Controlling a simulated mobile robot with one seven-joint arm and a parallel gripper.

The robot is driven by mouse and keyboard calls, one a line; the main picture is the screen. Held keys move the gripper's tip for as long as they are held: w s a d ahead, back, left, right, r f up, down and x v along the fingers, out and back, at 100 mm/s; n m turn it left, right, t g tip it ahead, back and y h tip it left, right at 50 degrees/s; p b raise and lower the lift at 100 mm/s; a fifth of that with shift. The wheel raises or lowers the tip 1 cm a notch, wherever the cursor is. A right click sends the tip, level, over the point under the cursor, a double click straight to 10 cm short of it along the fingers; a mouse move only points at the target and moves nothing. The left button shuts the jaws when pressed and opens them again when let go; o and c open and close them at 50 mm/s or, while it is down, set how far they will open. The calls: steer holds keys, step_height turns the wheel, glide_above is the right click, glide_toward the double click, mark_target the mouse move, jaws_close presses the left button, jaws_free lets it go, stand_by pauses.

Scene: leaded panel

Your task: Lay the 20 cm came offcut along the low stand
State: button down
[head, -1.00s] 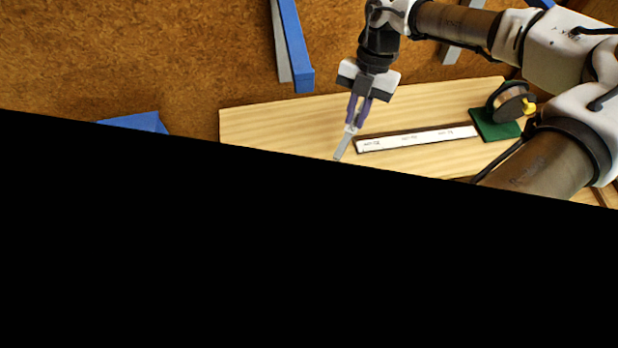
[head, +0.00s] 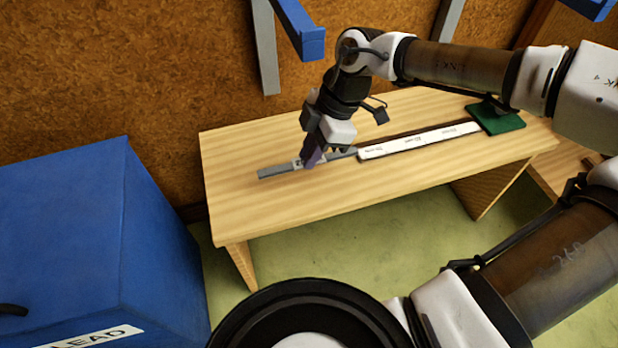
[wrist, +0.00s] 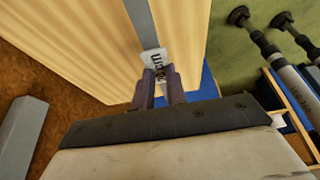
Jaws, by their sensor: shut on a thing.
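The came offcut is a grey strip (head: 277,172) with a white label, which reads "20 cm" in part in the wrist view (wrist: 155,68). My gripper (head: 311,160) is shut on it near the label; the purple fingers (wrist: 161,90) also show in the wrist view. The offcut lies level along the pale wooden low stand (head: 330,205), left of centre. It is on the top or just above it; I cannot tell which. Its right end is close to a white labelled strip (head: 415,141), roughly in line with it. The fingers hide part of the offcut.
A green block (head: 495,117) sits at the stand's right end, partly behind my arm. A large blue box (head: 70,235) marked LEAD stands at the left. A blue-and-grey bracket (head: 292,25) projects from the brown wall. The stand's front left is bare.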

mark_target(311, 181)
steer(key=shift+f+b, duration=1.6)
steer(key=shift+f, duration=1.15)
steer(key=shift+f, duration=0.15)
steer(key=c, duration=1.4)
jaws_free()
steer(key=p+v, duration=0.8)
steer(key=v, duration=0.3)
steer(key=shift+p, duration=0.4)
steer(key=shift+d+r+p, duration=0.25)
steer(key=shift+r+p, duration=0.1)
steer(key=shift+r, duration=0.25)
